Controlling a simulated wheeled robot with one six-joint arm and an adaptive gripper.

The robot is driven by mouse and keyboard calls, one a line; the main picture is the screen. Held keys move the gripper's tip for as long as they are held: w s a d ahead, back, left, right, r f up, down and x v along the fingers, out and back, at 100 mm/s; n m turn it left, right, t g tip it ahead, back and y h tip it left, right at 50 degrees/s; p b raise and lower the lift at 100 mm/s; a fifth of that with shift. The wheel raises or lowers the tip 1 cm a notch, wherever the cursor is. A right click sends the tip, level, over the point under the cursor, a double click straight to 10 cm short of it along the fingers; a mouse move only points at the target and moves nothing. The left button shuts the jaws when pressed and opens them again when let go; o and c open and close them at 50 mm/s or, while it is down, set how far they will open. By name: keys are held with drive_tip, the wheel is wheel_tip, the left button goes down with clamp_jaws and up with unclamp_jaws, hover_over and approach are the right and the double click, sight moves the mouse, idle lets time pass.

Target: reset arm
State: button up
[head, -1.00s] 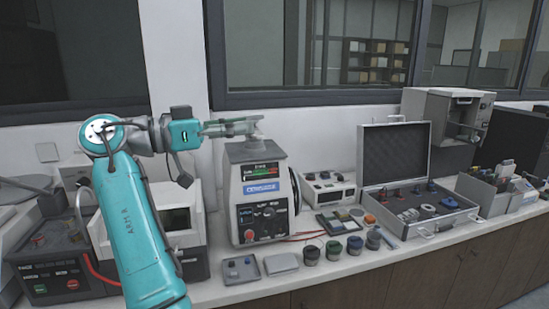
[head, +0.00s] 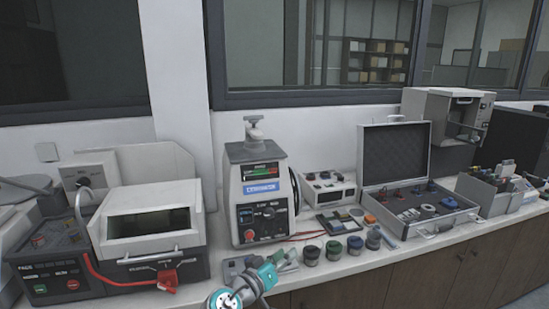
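My arm is folded low at the bottom centre of the head view, over the bench's front edge. My gripper (head: 286,259) shows small and partly hidden behind the teal wrist, over the small trays; its finger opening cannot be made out. The mounting press (head: 258,205) stands upright at the centre, with a grey knob (head: 254,131) on top, a lit display and a red button on its front. My gripper is below and in front of the press, apart from the knob.
A white machine with a windowed lid (head: 150,222) and red cable stands left. Several lidded jars (head: 333,250) line the bench front. An open case (head: 430,228) with round parts, a small white instrument (head: 328,190) and a grey cabinet machine (head: 440,115) stand right.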

drive_tip(key=s+d+f+n+y, duration=0.1)
drive_tip(key=s+d+f+y, duration=0.15)
drive_tip(key=f, duration=0.45)
drive_tip(key=s+d+f+n+y, duration=0.1)
drive_tip(key=s+d+f+n, duration=0.1)
drive_tip(key=s+d+f, duration=0.3)
drive_tip(key=s+f+n+y, duration=0.1)
drive_tip(key=s+f+y, duration=0.15)
drive_tip(key=f, duration=0.55)
drive_tip(key=s+d+f+n+y, duration=0.1)
drive_tip(key=s+d+f+y, duration=0.1)
drive_tip(key=s+f, duration=0.45)
drive_tip(key=s+d+f+n+y, duration=0.1)
drive_tip(key=s+d+f, duration=0.2)
drive_tip(key=s, duration=0.7)
drive_tip(key=s+d+r+m+y, duration=0.1)
drive_tip(key=s+d+r+y, duration=0.1)
drive_tip(key=s, duration=1.6)
drive_tip(key=s+d+r+m+t, duration=0.1)
drive_tip(key=s+r+m, duration=0.2)
drive_tip(key=s+r, duration=1.1)
drive_tip(key=shift+d+m, duration=0.25)
drive_tip(key=shift+m, duration=0.05)
